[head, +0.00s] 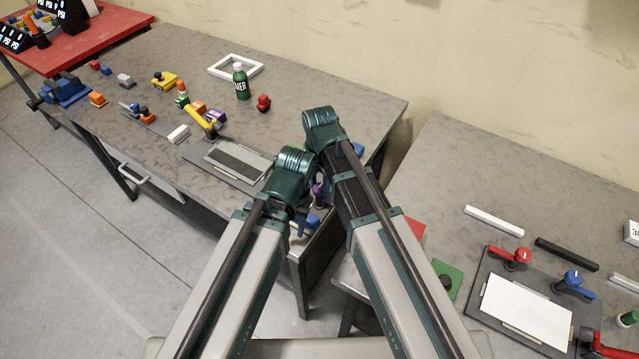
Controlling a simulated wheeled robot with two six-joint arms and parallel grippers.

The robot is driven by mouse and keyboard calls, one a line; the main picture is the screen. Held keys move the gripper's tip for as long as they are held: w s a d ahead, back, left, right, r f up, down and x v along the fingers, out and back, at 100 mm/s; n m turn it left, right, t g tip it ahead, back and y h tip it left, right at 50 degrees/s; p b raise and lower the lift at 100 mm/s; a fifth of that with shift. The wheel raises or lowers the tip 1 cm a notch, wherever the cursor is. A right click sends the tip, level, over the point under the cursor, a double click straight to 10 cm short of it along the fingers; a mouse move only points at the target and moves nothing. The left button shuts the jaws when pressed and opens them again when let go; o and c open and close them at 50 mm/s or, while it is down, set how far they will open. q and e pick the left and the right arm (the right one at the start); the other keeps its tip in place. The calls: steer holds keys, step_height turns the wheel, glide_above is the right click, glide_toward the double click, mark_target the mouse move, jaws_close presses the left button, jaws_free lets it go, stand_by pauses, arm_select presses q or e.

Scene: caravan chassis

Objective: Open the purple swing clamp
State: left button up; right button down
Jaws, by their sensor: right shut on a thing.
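The purple swing clamp (319,196) shows only as a small purple piece between my two forearms, near the right end of the long grey table. My arms hide most of it, so I cannot tell its angle. My right gripper (323,180) is mostly hidden between the arms, right at the purple piece, and is shut on it. My left arm reaches in just left of the clamp. Its fingers are hidden behind its own wrist.
Blue pieces (311,222) show close beside the clamp. A grey plate (229,160) and yellow clamp (201,119) lie to the left, with a green bottle (241,83) behind. A second table (465,150) on the right holds a red clamp (512,257) and a blue clamp (573,283).

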steer(key=shift+c, duration=1.9)
jaws_free()
steer(key=shift+r, duration=0.1)
step_height(320, 180, up, 14)
steer(key=p, duration=1.4)
steer(key=shift+f, duration=0.2)
